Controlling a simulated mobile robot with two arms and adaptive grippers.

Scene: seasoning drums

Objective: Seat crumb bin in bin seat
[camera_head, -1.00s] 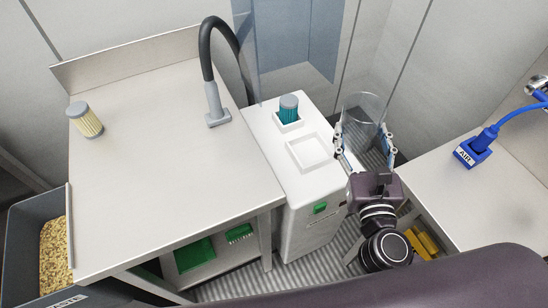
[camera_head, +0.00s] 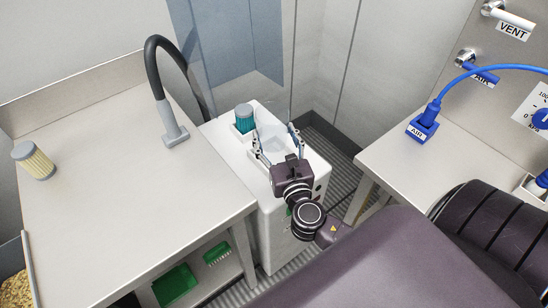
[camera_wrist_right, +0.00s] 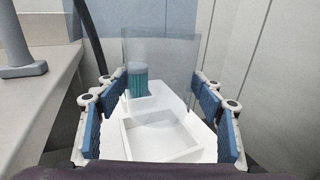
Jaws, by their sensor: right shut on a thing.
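The crumb bin (camera_head: 277,137) is a clear, see-through cup. My right gripper (camera_head: 279,146) is shut on it, with a finger on each side. In the right wrist view the bin (camera_wrist_right: 178,62) stands between the blue finger pads. The bin seat is a shallow white square frame on top of the white machine, seen through the bin in the right wrist view (camera_wrist_right: 127,136). In the head view the bin and gripper cover the seat. The bin is over the seat area; I cannot tell whether it touches. My left gripper is not in view.
A teal filter (camera_head: 244,118) stands in a holder behind the seat. The left table (camera_head: 120,210) carries a grey hose stand (camera_head: 174,136) and a cream filter (camera_head: 34,160). A right table (camera_head: 400,170) holds a blue air plug (camera_head: 423,125).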

